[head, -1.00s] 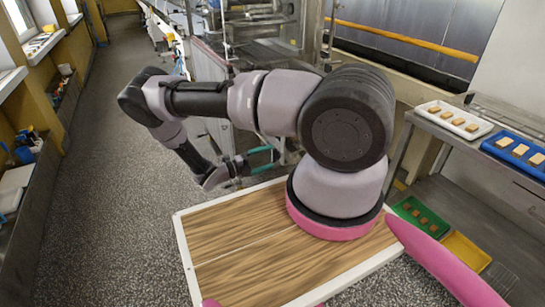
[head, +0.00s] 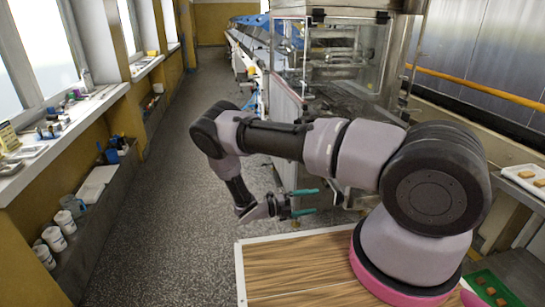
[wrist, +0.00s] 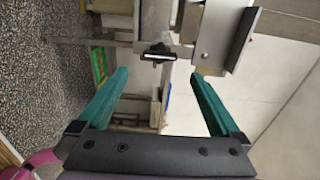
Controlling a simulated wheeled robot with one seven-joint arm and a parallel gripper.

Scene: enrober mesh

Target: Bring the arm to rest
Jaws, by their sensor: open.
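My gripper (head: 305,202) is in the lower middle of the head view, at the end of my folded arm, beyond the far edge of my wooden deck. Metal parts of the machine (wrist: 150,30) show beyond the fingers, and I see no contact. In the head view the machine (head: 335,70) with clear panels stands behind my arm.
On the right, a white tray (head: 527,178) and a green tray (head: 492,290) hold small brown pieces. On the left, a ledge (head: 85,215) carries white tubs (head: 65,222) along the wall below the windows. The speckled aisle floor (head: 175,215) is clear.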

